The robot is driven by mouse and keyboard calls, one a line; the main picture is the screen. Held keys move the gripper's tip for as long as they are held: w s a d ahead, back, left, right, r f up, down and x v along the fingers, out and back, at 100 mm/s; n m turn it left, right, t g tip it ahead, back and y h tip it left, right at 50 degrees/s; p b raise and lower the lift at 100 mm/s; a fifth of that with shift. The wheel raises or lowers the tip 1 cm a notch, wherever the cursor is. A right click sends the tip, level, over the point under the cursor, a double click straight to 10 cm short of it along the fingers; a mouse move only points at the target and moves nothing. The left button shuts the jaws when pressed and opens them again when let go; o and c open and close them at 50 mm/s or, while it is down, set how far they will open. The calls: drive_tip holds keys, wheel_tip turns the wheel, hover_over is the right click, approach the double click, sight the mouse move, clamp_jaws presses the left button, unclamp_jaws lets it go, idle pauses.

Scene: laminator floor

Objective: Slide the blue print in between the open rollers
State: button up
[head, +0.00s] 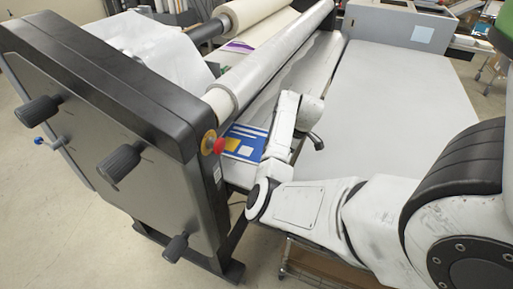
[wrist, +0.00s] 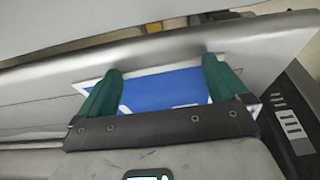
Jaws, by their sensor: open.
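The blue print (head: 243,143), with white and yellow blocks and a white border, lies flat on the machine's feed surface close in front of the rollers. The long silver upper roller (head: 275,57) runs across the machine; in the wrist view a grey roller (wrist: 60,83) spans just past the print. The gap between the rollers is not clearly visible. My gripper (wrist: 162,64) is open, its two green fingers spread over the blue print (wrist: 163,90), near its left and right sides. The fingers reach almost to the roller. In the head view my wrist hides the gripper's fingers.
A black end housing (head: 110,110) with several knobs and a red stop button (head: 219,145) stands left of the print. A wide pale table (head: 400,95) lies clear to the right. A grey box (head: 395,22) stands at the back.

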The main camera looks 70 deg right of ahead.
drive_tip(key=shift+w+d+b, duration=0.2)
drive_tip(key=shift+w+b, duration=0.15)
drive_tip(key=shift+w, duration=1.65)
idle(0.4)
drive_tip(key=shift+s+p, duration=0.3)
drive_tip(key=shift+p, duration=0.15)
drive_tip(key=shift+d, duration=0.1)
drive_tip(key=shift+d+b, duration=0.3)
drive_tip(key=shift+d, duration=0.25)
drive_tip(key=shift+w, duration=0.4)
idle(0.4)
drive_tip(key=shift+s+p, duration=0.4)
drive_tip(key=shift+s, duration=0.2)
idle(0.4)
drive_tip(key=shift+v, duration=3.2)
